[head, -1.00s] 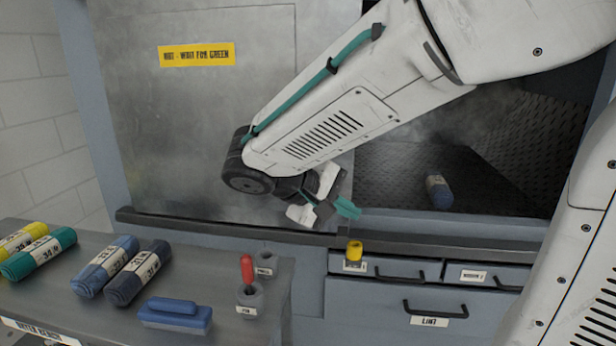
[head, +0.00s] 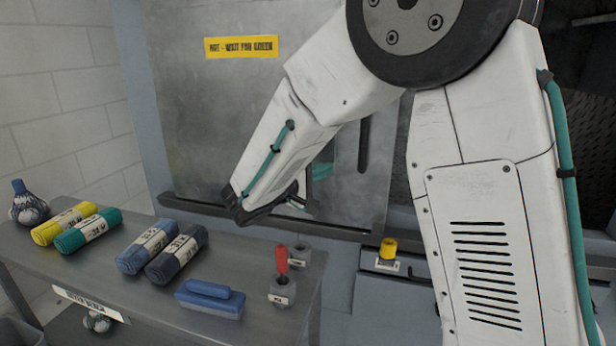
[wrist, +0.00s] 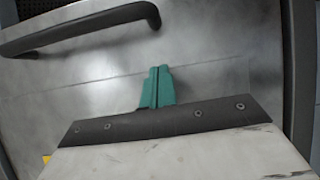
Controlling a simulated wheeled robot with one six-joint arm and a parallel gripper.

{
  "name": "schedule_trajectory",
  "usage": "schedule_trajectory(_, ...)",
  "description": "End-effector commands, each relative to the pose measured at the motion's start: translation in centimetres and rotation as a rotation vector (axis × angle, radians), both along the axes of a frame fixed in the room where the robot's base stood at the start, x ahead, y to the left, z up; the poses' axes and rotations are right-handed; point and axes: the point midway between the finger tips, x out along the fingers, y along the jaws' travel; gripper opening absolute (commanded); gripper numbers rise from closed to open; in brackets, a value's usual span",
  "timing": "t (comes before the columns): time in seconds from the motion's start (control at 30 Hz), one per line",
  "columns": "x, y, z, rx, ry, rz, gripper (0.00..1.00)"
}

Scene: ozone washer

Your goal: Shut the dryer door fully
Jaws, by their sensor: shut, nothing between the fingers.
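The dryer door (head: 225,110) is a grey metal panel with a yellow "HOT - WAIT FOR GREEN" label (head: 241,47). It covers the left part of the dryer front, with dark opening (head: 590,125) visible to its right. Its dark vertical handle (head: 363,130) shows near its right edge, partly behind my arm. My gripper is low in front of the door; its teal fingers (wrist: 157,88) are shut and empty in the wrist view. There the door fills the background and the handle (wrist: 80,28) lies at upper left, apart from the fingers. Contact with the door cannot be told.
A grey bench (head: 130,290) at lower left holds several rolled cloths (head: 147,247), a blue brush-like block (head: 210,298) and a red-handled tool in a pot (head: 281,262). A yellow knob (head: 388,247) stands out below the door. A dark ledge (head: 250,220) runs beneath the door.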

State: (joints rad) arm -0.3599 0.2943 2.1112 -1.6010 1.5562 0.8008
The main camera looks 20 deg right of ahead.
Motion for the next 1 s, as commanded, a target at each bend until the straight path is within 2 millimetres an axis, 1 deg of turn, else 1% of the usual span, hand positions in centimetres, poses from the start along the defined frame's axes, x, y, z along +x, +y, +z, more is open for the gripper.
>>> schedule_trajectory(0.03, 0.4, -1.2, 0.0, 0.0, 0.0, -0.006, 0.0)
schedule_trajectory(0.1, 0.9, -2.4, 0.0, 0.0, 0.0, -0.005, 0.0)
schedule_trajectory(0.2, -0.6, -3.3, 0.1, 0.0, 0.001, -0.002, 0.0)
schedule_trajectory(0.33, -1.7, -4.1, 0.2, 0.001, 0.0, -0.002, 0.0)
schedule_trajectory(0.43, -2.2, -4.4, 0.2, 0.001, 0.0, -0.001, 0.0)
schedule_trajectory(0.6, -2.4, -4.5, 0.2, 0.001, 0.001, 0.0, 0.0)
schedule_trajectory(0.87, -2.3, -4.3, 0.2, 0.001, 0.0, 0.002, 0.0)
schedule_trajectory(1.0, -1.9, -4.3, 0.2, 0.0, 0.0, 0.012, 0.0)
